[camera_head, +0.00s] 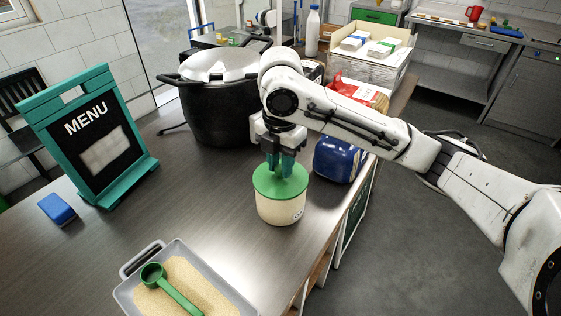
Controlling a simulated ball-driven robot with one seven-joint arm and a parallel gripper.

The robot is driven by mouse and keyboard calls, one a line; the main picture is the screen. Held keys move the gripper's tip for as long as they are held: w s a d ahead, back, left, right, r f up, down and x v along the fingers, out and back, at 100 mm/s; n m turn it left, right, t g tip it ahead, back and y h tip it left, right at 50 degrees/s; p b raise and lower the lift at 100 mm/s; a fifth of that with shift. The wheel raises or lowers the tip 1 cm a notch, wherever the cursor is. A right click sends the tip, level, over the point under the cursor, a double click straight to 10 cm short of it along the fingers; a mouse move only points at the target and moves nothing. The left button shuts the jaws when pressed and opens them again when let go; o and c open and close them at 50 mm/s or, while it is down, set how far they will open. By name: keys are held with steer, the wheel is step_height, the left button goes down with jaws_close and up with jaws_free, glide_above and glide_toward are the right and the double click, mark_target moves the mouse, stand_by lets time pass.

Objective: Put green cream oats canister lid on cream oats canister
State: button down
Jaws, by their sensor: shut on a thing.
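The cream oats canister (281,208) stands upright on the dark counter near its right edge. The green lid (273,184) is over the canister's top and covers its opening. It looks level. From this angle I cannot tell whether it is fully seated or just above the rim. My gripper (283,169) points down from above and is shut on the lid at its middle. The gripped part of the lid is hidden between my fingers.
A blue package (339,160) lies close behind the canister at the right. A grey tray (128,291) holds grain and a green scoop (168,287) in front. A black pot (204,114), a menu stand (84,136) and a blue sponge (57,209) are farther left. The counter's middle is clear.

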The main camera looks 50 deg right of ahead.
stand_by(0.3)
steer(key=c, duration=0.8)
jaws_free()
steer(key=shift+r+p, duration=3.4)
steer(key=shift+r, duration=0.1)
